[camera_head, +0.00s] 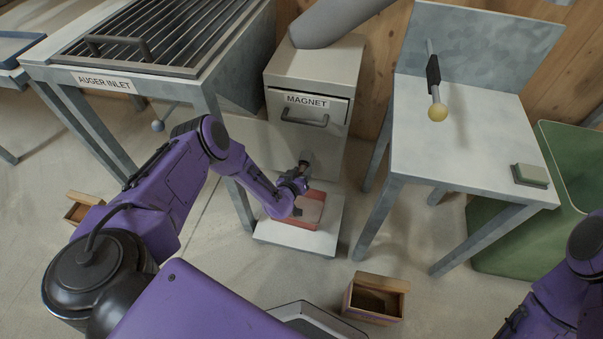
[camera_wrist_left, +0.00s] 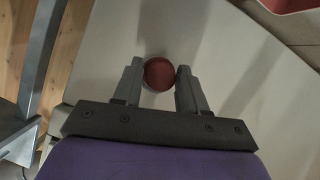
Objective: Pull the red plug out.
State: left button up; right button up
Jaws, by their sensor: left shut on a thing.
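The red plug (camera_wrist_left: 158,74) shows as a round dark-red end between the two fingers of my left gripper (camera_wrist_left: 160,80) in the left wrist view. My left gripper is shut on it. In the head view my left gripper (camera_head: 304,164) is at the front of the grey cabinet (camera_head: 318,66) labelled MAGNET, below its drawer handle. The plug itself is hidden there by the gripper. At the right edge, part of my right arm shows, but its gripper cannot be made out.
A red tray (camera_head: 313,209) sits on the cabinet's pale base (camera_head: 290,236), below my left gripper. The auger inlet table (camera_head: 50,74) stands left, and a grey table (camera_head: 470,150) stands right. A small wooden box (camera_head: 398,285) is on the floor in front.

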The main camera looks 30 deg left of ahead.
pick_arm(q)
jog(key=s+d+p, duration=0.1)
jog(key=s+p, duration=0.2)
jog(key=s, duration=0.3)
jog(key=shift+s+d+f, duration=0.35)
jog(key=shift+s+d, duration=0.05)
dwell(0.7)
jog(key=shift+s, duration=0.1)
